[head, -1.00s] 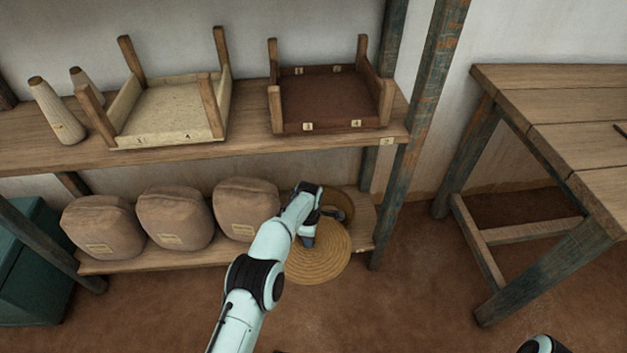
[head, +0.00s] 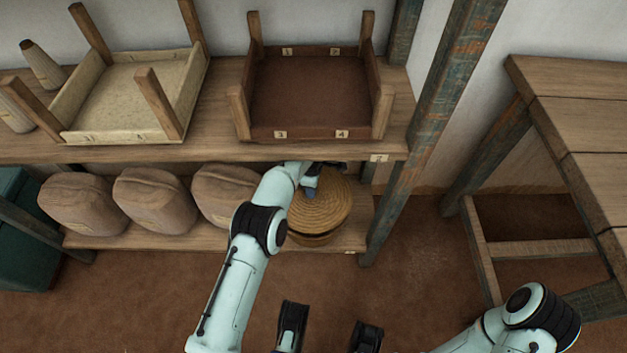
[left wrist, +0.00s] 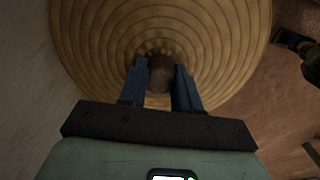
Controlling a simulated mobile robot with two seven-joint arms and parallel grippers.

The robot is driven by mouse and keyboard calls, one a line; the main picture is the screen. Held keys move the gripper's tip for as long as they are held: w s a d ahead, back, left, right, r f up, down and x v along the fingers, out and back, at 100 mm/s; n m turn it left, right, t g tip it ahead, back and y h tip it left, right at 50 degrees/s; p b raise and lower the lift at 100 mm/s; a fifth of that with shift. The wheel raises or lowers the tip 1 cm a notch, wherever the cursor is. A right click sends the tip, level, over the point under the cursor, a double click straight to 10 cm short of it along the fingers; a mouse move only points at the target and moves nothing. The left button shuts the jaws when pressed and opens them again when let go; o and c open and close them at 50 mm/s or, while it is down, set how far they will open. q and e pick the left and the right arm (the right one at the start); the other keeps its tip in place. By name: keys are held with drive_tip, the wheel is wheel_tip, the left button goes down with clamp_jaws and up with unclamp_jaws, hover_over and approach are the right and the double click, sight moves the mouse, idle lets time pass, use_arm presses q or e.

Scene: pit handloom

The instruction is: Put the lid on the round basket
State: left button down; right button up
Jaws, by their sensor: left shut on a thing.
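The lid is a round, coiled straw disc (head: 328,205) with a dark brown knob (left wrist: 160,82) at its centre. My left gripper (left wrist: 160,75) is shut on the knob, one blue finger on each side. In the head view the left gripper (head: 311,188) is partly hidden by its own wrist. The round basket (head: 312,239) is on the lower shelf, mostly hidden under the lid; only its front lower side shows. The lid is over the basket; I cannot tell whether it touches the rim all round. My right gripper (head: 328,330) is open and empty at the bottom.
Several brown sacks (head: 155,200) stand on the lower shelf (head: 200,238) left of the basket. The upper shelf (head: 215,135) carries a pale tray (head: 130,95) and a brown tray (head: 310,95) just above my arm. A post (head: 425,130) stands to the right, then a wooden table (head: 585,130).

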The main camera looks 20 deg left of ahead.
use_arm(q)
drive_tip(key=shift+s+f, duration=0.15)
drive_tip(key=shift+f, duration=0.3)
wheel_tip(320, 180, down, 3)
drive_tip(key=shift+r+b, duration=0.15)
drive_tip(key=shift+b, duration=0.25)
drive_tip(key=shift+f, duration=1)
use_arm(e)
drive_tip(key=shift+s+d+f, duration=0.1)
drive_tip(key=shift+s+f, duration=0.2)
drive_tip(key=shift+s, duration=0.55)
use_arm(q)
drive_tip(key=shift+f, duration=0.2)
drive_tip(key=shift+c, duration=1.2)
unclamp_jaws()
drive_tip(key=shift+r, duration=0.1)
